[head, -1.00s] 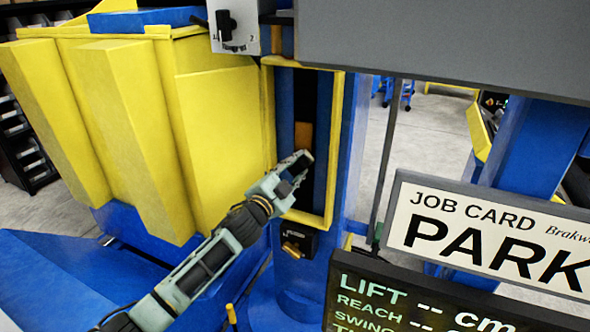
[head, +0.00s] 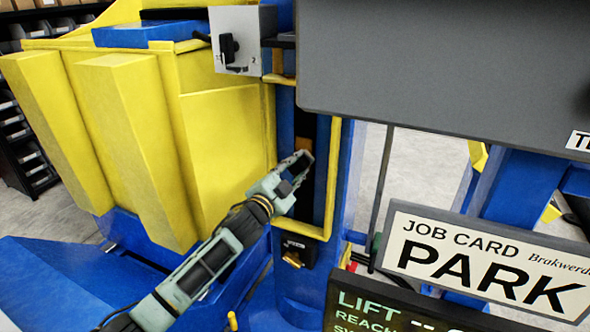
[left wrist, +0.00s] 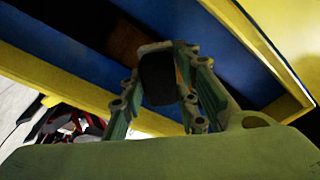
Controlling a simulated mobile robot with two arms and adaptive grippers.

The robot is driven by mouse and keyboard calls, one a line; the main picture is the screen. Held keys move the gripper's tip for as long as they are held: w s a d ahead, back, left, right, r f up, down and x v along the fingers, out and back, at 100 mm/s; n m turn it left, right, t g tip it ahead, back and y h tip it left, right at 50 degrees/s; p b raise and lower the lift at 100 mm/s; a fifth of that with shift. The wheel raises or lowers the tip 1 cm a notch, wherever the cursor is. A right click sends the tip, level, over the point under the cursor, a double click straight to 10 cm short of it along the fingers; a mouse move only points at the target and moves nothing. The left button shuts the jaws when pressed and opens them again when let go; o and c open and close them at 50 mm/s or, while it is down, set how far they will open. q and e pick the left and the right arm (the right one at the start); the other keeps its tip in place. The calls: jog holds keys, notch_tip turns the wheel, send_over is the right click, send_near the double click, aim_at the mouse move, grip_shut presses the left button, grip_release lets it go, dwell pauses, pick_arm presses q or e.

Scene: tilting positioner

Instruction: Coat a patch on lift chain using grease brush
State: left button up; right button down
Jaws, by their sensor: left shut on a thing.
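My left gripper (head: 297,168) is at the yellow-framed opening in the blue column, shut on a dark thing (left wrist: 157,76) that shows between its fingers in the left wrist view. It may be the grease brush, but bristles cannot be made out. Behind the fingertips is a brown-orange patch (head: 303,148) in the dark slot; a brown surface (left wrist: 118,40) also shows in the left wrist view. The lift chain's links are too dark to tell. Whether the held thing touches the patch cannot be told. My right gripper is not in view.
The yellow frame (head: 333,185) borders the opening closely. A yellow ribbed bin (head: 225,150) stands left, a switch box (head: 236,42) above. A grey panel (head: 440,80), a job card sign (head: 480,262) reading PARK and a dark display (head: 385,315) stand right.

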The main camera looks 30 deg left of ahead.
pick_arm(q)
jog(key=shift+f+b, duration=2.65)
jog(key=shift+f, duration=1.2)
jog(key=shift+r, duration=0.1)
jog(key=shift+s+d+p, duration=0.15)
jog(key=shift+s+p, duration=0.85)
jog(key=shift+s, duration=1.9)
jog(key=shift+s, duration=0.1)
jog(key=s+p, duration=0.1)
jog(key=s, duration=0.1)
jog(key=shift+s+d, duration=0.1)
jog(key=shift+s, duration=0.3)
